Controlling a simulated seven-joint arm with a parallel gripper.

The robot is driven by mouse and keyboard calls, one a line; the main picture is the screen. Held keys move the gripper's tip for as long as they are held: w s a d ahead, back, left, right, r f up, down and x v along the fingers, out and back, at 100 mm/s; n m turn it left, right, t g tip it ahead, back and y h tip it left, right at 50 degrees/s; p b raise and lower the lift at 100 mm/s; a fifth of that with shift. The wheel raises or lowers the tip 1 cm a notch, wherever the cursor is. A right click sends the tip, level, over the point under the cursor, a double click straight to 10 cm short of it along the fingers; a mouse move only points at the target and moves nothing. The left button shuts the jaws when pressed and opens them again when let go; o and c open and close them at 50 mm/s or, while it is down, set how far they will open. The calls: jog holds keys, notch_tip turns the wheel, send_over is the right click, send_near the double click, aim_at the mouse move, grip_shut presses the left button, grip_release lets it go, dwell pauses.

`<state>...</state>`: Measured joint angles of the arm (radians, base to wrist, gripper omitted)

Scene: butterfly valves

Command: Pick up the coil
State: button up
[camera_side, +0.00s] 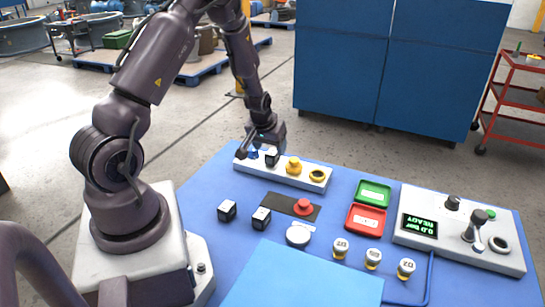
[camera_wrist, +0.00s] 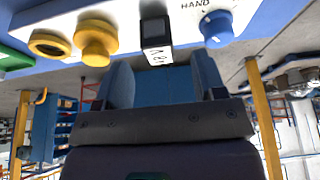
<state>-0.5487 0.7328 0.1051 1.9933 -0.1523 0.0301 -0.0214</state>
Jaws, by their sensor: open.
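A black block with a white lettered face, which looks like a coil (camera_side: 272,158), stands on the white panel (camera_side: 317,184) between the blue knob and the yellow button. In the wrist view the same coil (camera_wrist: 155,35) lies just beyond my fingertips, roughly centred between them. My gripper (camera_side: 261,148) is at the left end of the panel, close to the coil. It is open and empty, with its fingers (camera_wrist: 164,75) apart in the wrist view. Two similar black blocks (camera_side: 227,210) (camera_side: 261,218) sit on the blue table, left of the red button.
A blue knob (camera_wrist: 217,27) and a yellow button (camera_wrist: 95,42) flank the coil closely. A yellow ring (camera_side: 317,175) is farther right. Green (camera_side: 374,193) and red (camera_side: 366,218) trays, several small canisters and a control box (camera_side: 460,229) occupy the right side of the table.

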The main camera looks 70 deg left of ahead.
aim_at(272, 151)
jog(key=x, duration=0.4)
jog(key=shift+w, duration=0.1)
jog(key=c, duration=1)
jog(key=shift+r, duration=0.1)
jog(key=shift+c, duration=0.2)
